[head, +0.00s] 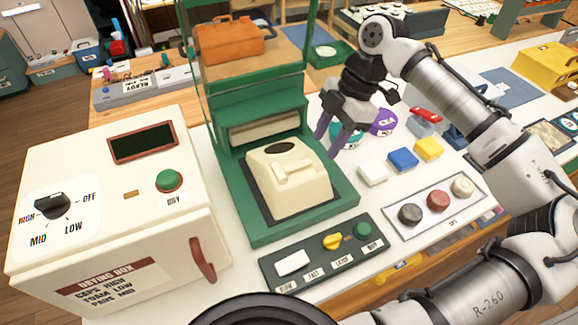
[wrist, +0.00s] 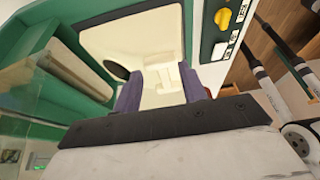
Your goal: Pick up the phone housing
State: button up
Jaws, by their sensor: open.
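The cream phone housing (head: 288,178), with a dark oval on its top and a raised handle-like bar, sits on the dark pad of a green stand (head: 252,228). My gripper (head: 331,143) is open with purple fingers pointing down, above and to the right of the housing in the head view. In the wrist view the housing (wrist: 125,40) lies beyond my fingers (wrist: 160,82), which overlap its near part. Nothing is between the fingers; they look apart from the housing, though the gap is hard to judge.
A cream drying box (head: 120,200) with a red handle stands at left. The green frame rises behind the housing, with an orange case (head: 232,40) beyond. A button panel (head: 325,252) lies in front. White, blue and yellow blocks (head: 402,159) and a button tray (head: 437,204) lie to the right.

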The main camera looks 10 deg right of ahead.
aim_at(297, 163)
jog(key=a, duration=0.2)
jog(key=s+a+p, duration=0.1)
jog(key=a, duration=0.2)
jog(key=shift+x, duration=1.5)
jog(key=shift+d, duration=0.15)
jog(key=shift+c, duration=0.4)
grip_shut()
jog(key=shift+w, duration=0.1)
